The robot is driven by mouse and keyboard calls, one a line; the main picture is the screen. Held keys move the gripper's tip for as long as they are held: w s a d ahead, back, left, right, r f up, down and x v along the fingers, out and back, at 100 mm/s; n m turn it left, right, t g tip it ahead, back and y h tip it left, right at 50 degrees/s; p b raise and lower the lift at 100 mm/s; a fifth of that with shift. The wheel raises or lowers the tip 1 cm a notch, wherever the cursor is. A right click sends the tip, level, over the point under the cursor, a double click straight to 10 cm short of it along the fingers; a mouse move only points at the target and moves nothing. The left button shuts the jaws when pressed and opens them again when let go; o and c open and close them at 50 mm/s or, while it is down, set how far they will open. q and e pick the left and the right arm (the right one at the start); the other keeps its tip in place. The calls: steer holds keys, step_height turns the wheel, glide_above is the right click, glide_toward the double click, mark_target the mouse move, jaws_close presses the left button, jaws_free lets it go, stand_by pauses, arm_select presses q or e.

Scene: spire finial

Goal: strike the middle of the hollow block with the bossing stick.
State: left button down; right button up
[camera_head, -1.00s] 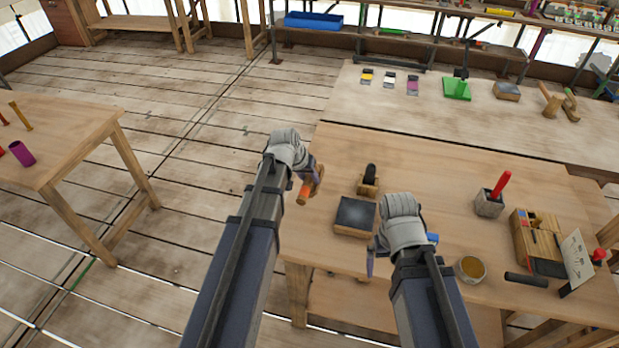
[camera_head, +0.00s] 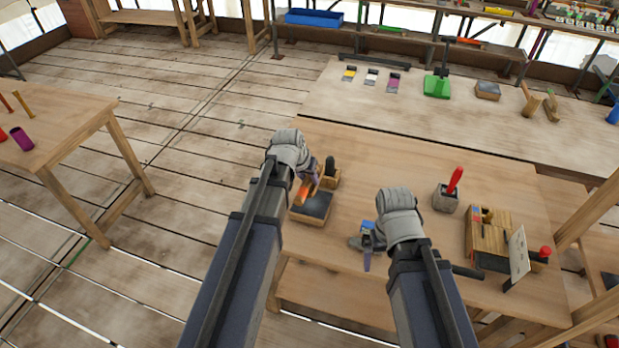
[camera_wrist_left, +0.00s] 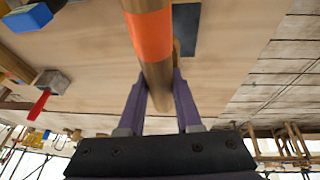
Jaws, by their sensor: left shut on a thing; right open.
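The bossing stick (camera_head: 303,191) is a wooden rod with an orange band. My left gripper (camera_head: 316,180) is shut on it; the wrist view shows the stick (camera_wrist_left: 150,35) between its purple fingers (camera_wrist_left: 160,95). A wooden block with a dark grey top (camera_head: 312,207), which I take for the hollow block, sits near the table's left front edge. In the head view the stick overlaps its back part; I cannot tell whether they touch. Part of the dark top (camera_wrist_left: 186,28) shows beside the stick in the wrist view. My right gripper (camera_head: 367,252) is open, right of the block.
A small wooden holder with a black piece (camera_head: 330,172) stands just behind the block. A blue thing (camera_head: 367,227) shows by my right gripper. The table's middle is clear.

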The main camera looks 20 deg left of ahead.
arm_select(q)
steer(key=shift+a+f+b, duration=0.15)
steer(key=shift+f+b, duration=0.2)
steer(key=shift+f, duration=0.1)
step_height(320, 180, down, 4)
steer(key=b, duration=0.4)
steer(key=shift+f, duration=0.1)
step_height(320, 180, down, 4)
steer(key=b, duration=0.4)
steer(key=shift+f+b, duration=0.2)
steer(key=shift+b, duration=0.1)
steer(key=shift+r, duration=0.3)
steer(key=shift+p, duration=0.3)
